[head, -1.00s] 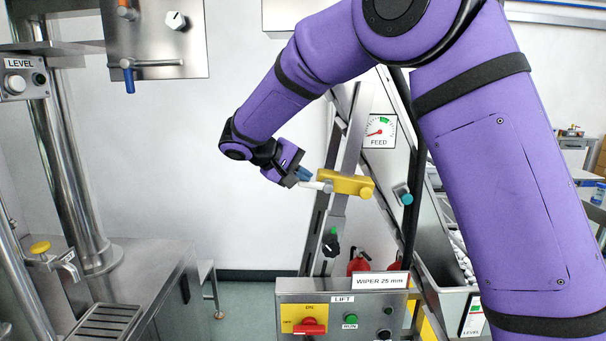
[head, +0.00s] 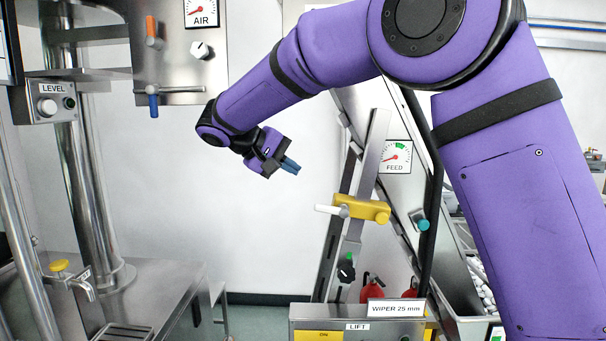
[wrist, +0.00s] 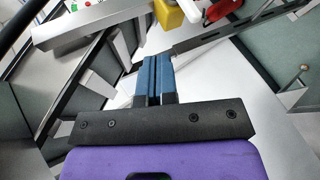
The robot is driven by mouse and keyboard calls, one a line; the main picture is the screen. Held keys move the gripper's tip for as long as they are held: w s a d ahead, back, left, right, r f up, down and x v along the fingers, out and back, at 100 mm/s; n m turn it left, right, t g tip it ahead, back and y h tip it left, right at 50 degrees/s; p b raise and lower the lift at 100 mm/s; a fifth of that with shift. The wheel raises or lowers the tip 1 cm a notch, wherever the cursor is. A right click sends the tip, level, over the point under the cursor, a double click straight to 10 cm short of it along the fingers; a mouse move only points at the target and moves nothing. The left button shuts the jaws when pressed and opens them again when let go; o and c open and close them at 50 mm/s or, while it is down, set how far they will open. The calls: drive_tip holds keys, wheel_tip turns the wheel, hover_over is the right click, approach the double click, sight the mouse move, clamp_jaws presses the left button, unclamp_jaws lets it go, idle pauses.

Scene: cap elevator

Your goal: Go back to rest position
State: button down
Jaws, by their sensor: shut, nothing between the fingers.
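My gripper (head: 290,166) has blue fingers and is shut and empty. In the head view it hangs in clear air, up and to the left of a yellow block (head: 362,208) with a white handle (head: 331,210). A gap separates the fingertips from the handle. In the wrist view the two blue fingers (wrist: 154,70) lie side by side, with the yellow block (wrist: 168,14) beyond them near the top edge.
The slanted metal elevator frame with a FEED gauge (head: 395,157) stands right of my gripper. The LIFT box (head: 357,331) is below. A panel with an AIR gauge (head: 200,10) and a blue lever (head: 154,105) is at upper left. White wall fills the space between.

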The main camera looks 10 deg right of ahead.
drive_tip(key=shift+s+a+r, duration=0.1)
drive_tip(key=shift+a+r, duration=0.05)
drive_tip(key=shift+a, duration=0.05)
drive_tip(key=s+d+r+y, duration=0.2)
drive_tip(key=s+d+y, duration=0.4)
drive_tip(key=s+d, duration=1)
drive_tip(key=s+d+f+m+t+y, duration=0.1)
drive_tip(key=s+f+y, duration=0.1)
drive_tip(key=s, duration=0.7)
drive_tip(key=s+d+f+m+t+y, duration=0.1)
drive_tip(key=s+f, duration=0.4)
drive_tip(key=s, duration=0.5)
drive_tip(key=shift+s+d+f+t+y, duration=0.15)
drive_tip(key=shift+d+t+y, duration=0.25)
drive_tip(key=shift+y, duration=0.5)
